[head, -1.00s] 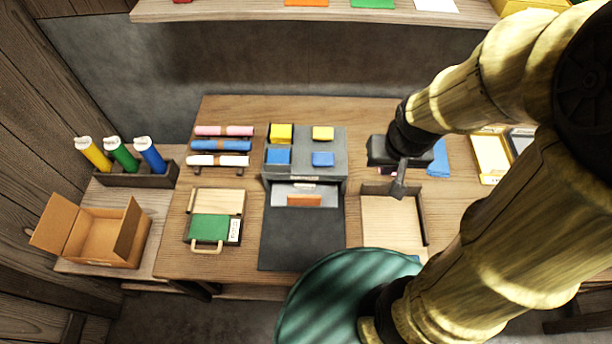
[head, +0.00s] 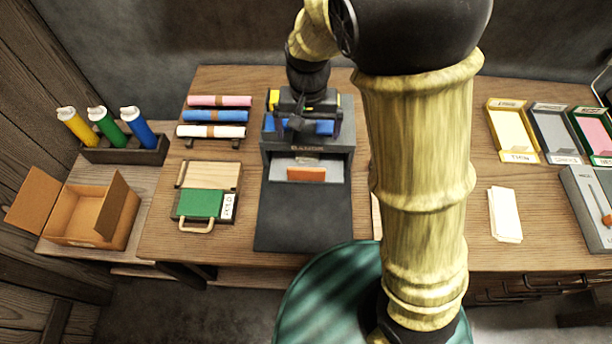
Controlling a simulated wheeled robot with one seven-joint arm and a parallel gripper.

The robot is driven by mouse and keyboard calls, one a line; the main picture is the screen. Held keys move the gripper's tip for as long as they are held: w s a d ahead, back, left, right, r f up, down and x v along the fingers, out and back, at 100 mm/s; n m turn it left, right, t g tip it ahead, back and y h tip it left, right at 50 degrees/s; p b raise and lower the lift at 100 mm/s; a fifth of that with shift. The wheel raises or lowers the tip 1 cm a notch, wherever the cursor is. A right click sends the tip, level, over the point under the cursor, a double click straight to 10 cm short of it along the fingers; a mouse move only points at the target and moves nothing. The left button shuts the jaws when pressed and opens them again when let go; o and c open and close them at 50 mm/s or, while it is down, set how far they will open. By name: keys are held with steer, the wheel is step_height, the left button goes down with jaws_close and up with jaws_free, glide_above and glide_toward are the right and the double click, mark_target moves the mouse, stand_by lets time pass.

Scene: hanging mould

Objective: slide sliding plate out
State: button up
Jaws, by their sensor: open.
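A dark grey machine (head: 262,148) stands mid-table. Its front bay holds a light plate (head: 281,173) with an orange piece (head: 306,174) at its front. A dark flat apron (head: 302,220) extends from the bay toward me. To its left is a wooden frame with a green plate (head: 201,204) that has a wooden loop handle. I cannot tell for sure which one is the sliding plate. My gripper (head: 299,124) is open above the machine's top, in front of its blue and yellow blocks, which it partly hides. I cannot tell whether it touches them.
Rolled sheets (head: 213,116) lie on a rack left of the machine. Further left are coloured bottles (head: 108,128) and an open cardboard box (head: 85,212). Coloured trays (head: 512,131) and pale sheets (head: 505,214) lie at the right. My arm hides the table right of the machine.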

mark_target(307, 169)
steer(key=shift+a, duration=0.15)
steer(key=shift+f, duration=0.15)
step_height(307, 169, down, 17)
steer(key=shift+f, duration=0.15)
stand_by(0.6)
steer(key=c, duration=1)
